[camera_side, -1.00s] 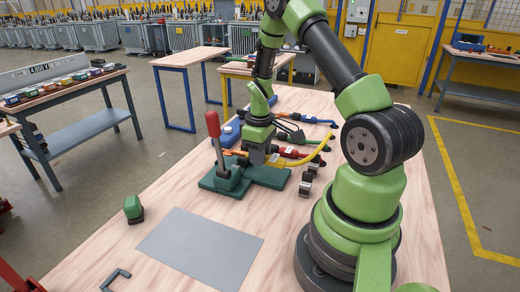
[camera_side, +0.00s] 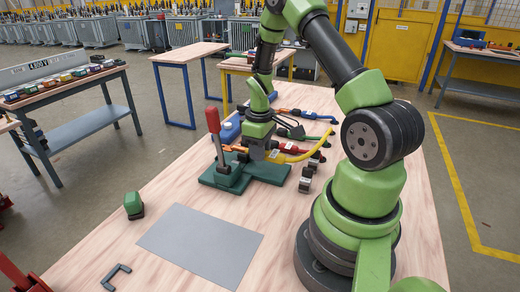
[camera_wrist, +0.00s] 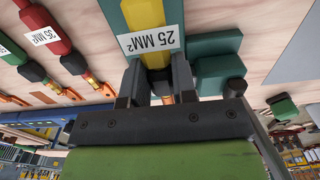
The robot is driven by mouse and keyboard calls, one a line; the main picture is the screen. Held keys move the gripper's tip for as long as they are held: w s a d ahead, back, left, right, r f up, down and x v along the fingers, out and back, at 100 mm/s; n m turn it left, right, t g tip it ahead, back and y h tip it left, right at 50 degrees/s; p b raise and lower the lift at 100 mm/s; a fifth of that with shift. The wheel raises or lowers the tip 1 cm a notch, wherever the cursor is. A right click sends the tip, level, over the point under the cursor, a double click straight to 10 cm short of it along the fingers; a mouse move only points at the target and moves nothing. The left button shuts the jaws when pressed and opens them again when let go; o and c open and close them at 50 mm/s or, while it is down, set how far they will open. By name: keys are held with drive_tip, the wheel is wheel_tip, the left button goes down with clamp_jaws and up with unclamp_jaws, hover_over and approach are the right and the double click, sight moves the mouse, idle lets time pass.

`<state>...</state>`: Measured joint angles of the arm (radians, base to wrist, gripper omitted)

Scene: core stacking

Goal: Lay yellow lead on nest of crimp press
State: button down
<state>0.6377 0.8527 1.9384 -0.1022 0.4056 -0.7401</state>
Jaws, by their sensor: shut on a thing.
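The yellow lead (camera_side: 300,157) is in my gripper (camera_side: 258,154), and its cable curves off to the right in the side view. In the wrist view its yellow body (camera_wrist: 154,54), with a white "25 MM²" label, sits between the two dark fingers of my gripper (camera_wrist: 156,86). The crimp press (camera_side: 222,178) has a dark green base and an upright red-handled lever. My gripper is low over the right part of this base. The green base also shows behind the fingers in the wrist view (camera_wrist: 218,72). The nest and any contact with the lead are hidden by my gripper.
Red (camera_side: 309,150) and green (camera_side: 315,137) leads lie behind the yellow one. Small dark blocks (camera_side: 305,182) stand right of the press. A grey mat (camera_side: 201,244), a green-topped item (camera_side: 133,204) and a dark bracket (camera_side: 115,277) lie in front.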

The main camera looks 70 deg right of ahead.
sight(260, 169)
drive_tip(key=shift+f, duration=1.7)
drive_tip(key=c, duration=0.8)
unclamp_jaws()
drive_tip(key=shift+c, duration=0.2)
wheel_tip(260, 169, up, 9)
drive_tip(key=shift+r, duration=0.45)
